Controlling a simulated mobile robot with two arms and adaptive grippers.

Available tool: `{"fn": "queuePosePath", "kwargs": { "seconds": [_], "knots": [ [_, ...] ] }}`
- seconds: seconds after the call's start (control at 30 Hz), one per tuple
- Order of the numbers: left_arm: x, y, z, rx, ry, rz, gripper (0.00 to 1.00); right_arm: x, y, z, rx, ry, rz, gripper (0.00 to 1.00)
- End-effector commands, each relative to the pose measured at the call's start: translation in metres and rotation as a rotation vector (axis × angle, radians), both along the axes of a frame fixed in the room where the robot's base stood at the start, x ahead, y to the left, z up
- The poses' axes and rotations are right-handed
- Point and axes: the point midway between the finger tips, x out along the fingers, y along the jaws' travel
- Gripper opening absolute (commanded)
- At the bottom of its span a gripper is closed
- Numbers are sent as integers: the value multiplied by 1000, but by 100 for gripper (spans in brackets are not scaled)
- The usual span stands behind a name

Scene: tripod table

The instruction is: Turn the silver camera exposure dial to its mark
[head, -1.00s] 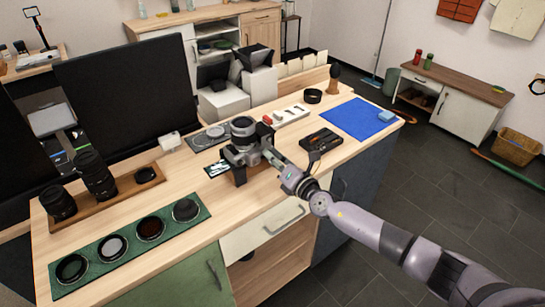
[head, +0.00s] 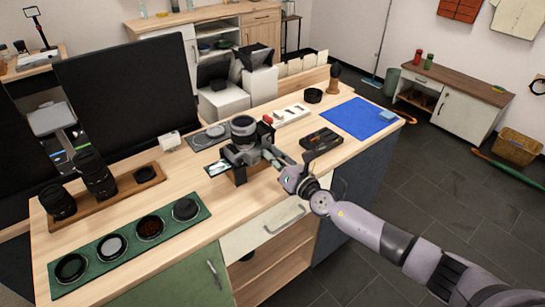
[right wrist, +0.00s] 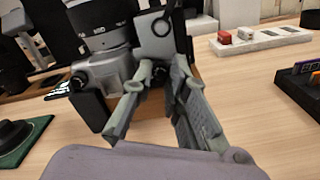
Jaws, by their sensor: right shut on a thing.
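The silver camera (head: 242,146) with its large lens pointing up stands on a small wooden block near the front of the table. The right wrist view shows its silver and black body (right wrist: 100,72) close up at left. My right gripper (head: 267,152) reaches in from the right to the camera's right end. In the right wrist view, its fingers (right wrist: 163,68) are closed at the camera's side, shut on the exposure dial. The dial is hidden between the fingertips, and I cannot read its mark. My left gripper is in neither view.
A green mat (head: 131,243) with several round filters lies at front left. A wooden tray (head: 120,192) holds dark lenses behind it. A black case (head: 321,140) and a blue cloth (head: 360,118) lie to the right.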

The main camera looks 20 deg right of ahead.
Motion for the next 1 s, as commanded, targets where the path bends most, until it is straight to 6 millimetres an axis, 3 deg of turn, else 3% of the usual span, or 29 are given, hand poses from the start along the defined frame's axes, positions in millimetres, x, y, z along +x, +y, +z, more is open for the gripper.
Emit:
{"fn": "queuePosePath", "kwargs": {
  "seconds": [1.0],
  "knots": [
    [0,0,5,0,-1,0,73,0,-1,1,-865,-304,3,0]
  ]
}}
